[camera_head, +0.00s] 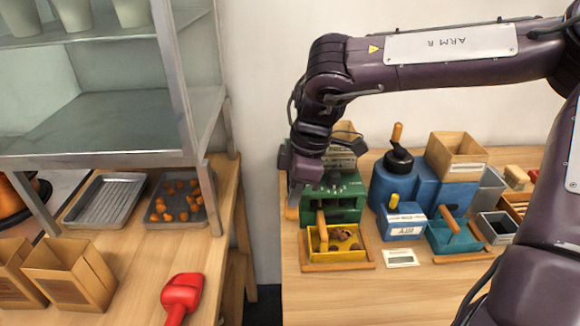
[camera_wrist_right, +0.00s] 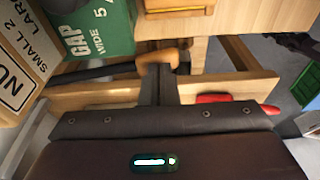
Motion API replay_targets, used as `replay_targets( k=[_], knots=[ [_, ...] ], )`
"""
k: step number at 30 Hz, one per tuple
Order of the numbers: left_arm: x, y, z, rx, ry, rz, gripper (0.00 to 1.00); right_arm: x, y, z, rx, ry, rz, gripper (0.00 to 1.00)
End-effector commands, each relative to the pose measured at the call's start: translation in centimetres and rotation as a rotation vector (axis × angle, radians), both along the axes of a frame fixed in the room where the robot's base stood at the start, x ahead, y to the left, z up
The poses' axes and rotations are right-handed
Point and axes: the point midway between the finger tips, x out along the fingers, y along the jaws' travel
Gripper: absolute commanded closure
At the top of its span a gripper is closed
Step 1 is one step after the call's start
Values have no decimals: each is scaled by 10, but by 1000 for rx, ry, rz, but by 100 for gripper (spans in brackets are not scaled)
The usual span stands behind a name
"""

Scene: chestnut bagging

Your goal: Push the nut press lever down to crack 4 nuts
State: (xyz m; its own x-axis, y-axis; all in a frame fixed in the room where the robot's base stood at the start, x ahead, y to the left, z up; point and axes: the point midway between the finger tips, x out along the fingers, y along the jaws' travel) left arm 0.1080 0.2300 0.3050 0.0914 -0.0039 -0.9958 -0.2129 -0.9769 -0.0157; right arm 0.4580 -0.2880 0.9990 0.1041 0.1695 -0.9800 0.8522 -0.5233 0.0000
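The green nut press (camera_head: 345,198) stands on the right-hand table, and its side with "GAP" lettering shows in the wrist view (camera_wrist_right: 100,30). Its lever is a dark rod with a wooden handle (camera_wrist_right: 150,60), low at the press's left side; the handle end (camera_head: 292,213) shows under my gripper. My right gripper (camera_wrist_right: 158,85) has its fingers together over the handle, seemingly touching it; whether they grip it is unclear. In the head view the right gripper (camera_head: 295,190) points down. A yellow tray (camera_head: 362,254) with a few brown nuts sits in front of the press. My left gripper is out of view.
A blue machine (camera_head: 440,190) with a crank stands right of the press, with a teal tray (camera_head: 455,240) before it. On the left table are a tray of orange-brown nuts (camera_head: 178,202), paper bags (camera_head: 70,275) and a red scoop (camera_head: 182,295). A gap separates the tables.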

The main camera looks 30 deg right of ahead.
Motion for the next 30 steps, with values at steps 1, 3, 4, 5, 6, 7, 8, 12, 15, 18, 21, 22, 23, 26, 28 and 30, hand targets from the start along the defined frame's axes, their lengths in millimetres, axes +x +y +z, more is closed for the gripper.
replay_targets(
  k=[1, 3, 4, 5, 6, 7, 8, 12, 15, 18, 21, 22, 23, 26, 28, 30],
  knots=[
    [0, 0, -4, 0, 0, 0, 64, -1, 0, -6, 0, 5, 0, 100],
    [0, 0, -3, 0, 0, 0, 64, -2, 0, -5, 0, 4, 0, 100],
    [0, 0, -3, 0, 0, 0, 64, -2, 0, -5, 0, 4, 0, 100],
    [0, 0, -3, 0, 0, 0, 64, -2, 0, -4, 0, 4, 0, 100],
    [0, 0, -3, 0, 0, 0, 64, -2, 0, -4, 0, 5, 0, 100],
    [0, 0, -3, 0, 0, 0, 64, -2, 0, -4, 0, 5, 0, 100],
    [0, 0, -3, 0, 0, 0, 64, -2, 0, -4, 0, 5, 0, 100],
    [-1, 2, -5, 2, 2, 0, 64, -2, 0, -7, -1, 5, 1, 100],
    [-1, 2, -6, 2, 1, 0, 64, -2, 0, -8, 0, 4, 1, 100],
    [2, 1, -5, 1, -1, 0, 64, -2, 0, -8, 0, 4, 1, 100],
    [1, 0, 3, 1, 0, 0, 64, -1, 0, 2, 0, 4, 1, 100],
    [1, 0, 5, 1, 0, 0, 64, 0, 0, 6, 0, 3, 2, 100],
    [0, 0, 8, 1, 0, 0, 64, 0, 0, 9, -1, 3, 1, 100],
    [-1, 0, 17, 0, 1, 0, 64, 2, 0, 22, -1, 2, 1, 100],
    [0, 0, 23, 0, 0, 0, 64, 2, 0, 31, 0, 1, 1, 100],
    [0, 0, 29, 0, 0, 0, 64, 4, 0, 39, 0, 1, 1, 100]
  ],
)
